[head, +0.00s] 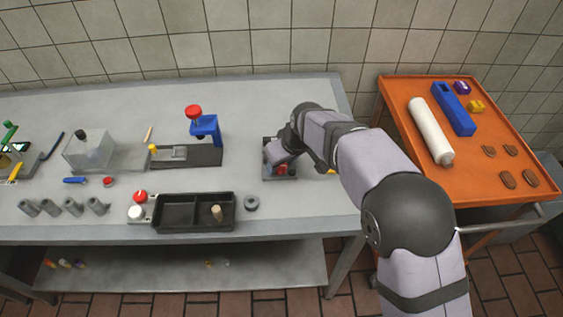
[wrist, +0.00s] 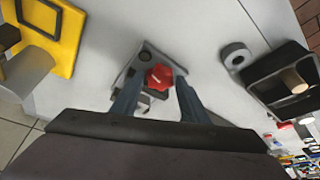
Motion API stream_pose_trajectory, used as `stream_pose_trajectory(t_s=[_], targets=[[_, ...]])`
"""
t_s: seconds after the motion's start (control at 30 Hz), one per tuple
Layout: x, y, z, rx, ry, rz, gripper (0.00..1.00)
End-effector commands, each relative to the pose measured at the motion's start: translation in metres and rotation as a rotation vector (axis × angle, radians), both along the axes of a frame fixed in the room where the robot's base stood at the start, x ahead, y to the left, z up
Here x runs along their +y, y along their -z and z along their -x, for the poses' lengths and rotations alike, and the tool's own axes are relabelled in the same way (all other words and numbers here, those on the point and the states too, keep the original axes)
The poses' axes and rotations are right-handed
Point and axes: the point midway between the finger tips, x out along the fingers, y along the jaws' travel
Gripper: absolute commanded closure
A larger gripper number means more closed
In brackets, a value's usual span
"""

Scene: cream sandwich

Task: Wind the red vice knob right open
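The red vice knob (wrist: 159,77) shows in the wrist view on a small grey vice (wrist: 145,60). In the head view the knob (head: 282,170) is partly hidden under my wrist, and the vice's dark base (head: 268,172) stands near the right end of the grey bench. My gripper (wrist: 160,88) is over the vice, with one finger on each side of the knob. The fingers are spread and a narrow gap seems to show beside the knob; whether either touches it is hard to tell. The vice jaws are mostly hidden.
A grey ring (head: 251,203) and a black two-part tray (head: 195,226) with a wooden peg lie left of the vice. A blue press (head: 206,128) stands farther left. A yellow thing (wrist: 62,35) is close by. An orange trolley (head: 480,180) stands right.

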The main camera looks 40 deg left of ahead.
Motion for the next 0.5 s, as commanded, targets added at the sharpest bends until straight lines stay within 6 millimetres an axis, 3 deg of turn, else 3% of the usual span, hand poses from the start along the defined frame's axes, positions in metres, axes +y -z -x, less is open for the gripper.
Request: stream_pose_trajectory(t_s=[0.5], targets=[[0.0002,-0.0008,-0.0016,-0.004,0.003,-0.002,0.46]])
